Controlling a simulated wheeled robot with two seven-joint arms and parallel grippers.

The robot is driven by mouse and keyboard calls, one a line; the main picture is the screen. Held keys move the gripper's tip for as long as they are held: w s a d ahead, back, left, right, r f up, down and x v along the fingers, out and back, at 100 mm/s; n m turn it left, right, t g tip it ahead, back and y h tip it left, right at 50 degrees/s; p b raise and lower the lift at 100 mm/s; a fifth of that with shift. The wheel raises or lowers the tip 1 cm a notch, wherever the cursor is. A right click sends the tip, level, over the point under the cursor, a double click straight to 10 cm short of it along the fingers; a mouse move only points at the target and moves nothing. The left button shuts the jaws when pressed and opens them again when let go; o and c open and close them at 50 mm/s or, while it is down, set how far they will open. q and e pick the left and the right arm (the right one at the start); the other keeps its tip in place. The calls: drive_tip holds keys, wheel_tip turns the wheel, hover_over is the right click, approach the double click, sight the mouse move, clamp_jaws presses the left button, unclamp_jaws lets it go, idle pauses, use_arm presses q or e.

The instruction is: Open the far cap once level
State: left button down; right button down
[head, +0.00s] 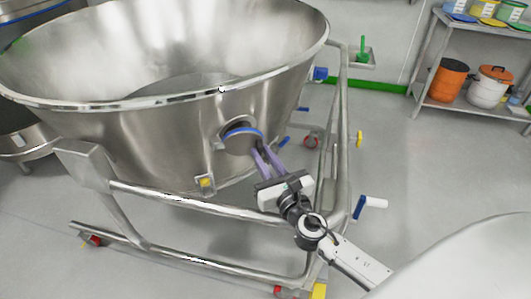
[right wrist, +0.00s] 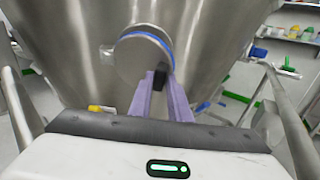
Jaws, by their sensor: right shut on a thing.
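A large open steel bowl (head: 130,130) hangs in a tubular wheeled frame (head: 190,203). Its rim looks close to horizontal, but I cannot tell whether it is exactly level. A round steel cap (head: 240,143) with a blue ring sits on the lower side wall of the bowl, and it also shows in the right wrist view (right wrist: 138,60). My right gripper (head: 262,158) reaches it from the lower right. Its purple fingers are shut on a small dark tab (right wrist: 160,80) at the cap's lower edge. The cap lies against its port. My left gripper is not in view.
A shelf (head: 470,105) with orange and white buckets stands at the back right. The grey floor between is clear.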

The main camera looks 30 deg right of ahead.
drive_tip(key=c, duration=1.8)
unclamp_jaws()
drive_tip(key=shift+a+y, duration=0.4)
drive_tip(key=shift+a, duration=0.25)
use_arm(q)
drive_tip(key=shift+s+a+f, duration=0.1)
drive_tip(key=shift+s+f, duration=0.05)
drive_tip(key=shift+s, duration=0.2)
use_arm(e)
drive_tip(key=shift+o, duration=0.4)
drive_tip(key=shift+d, duration=0.1)
drive_tip(key=shift+r, duration=0.1)
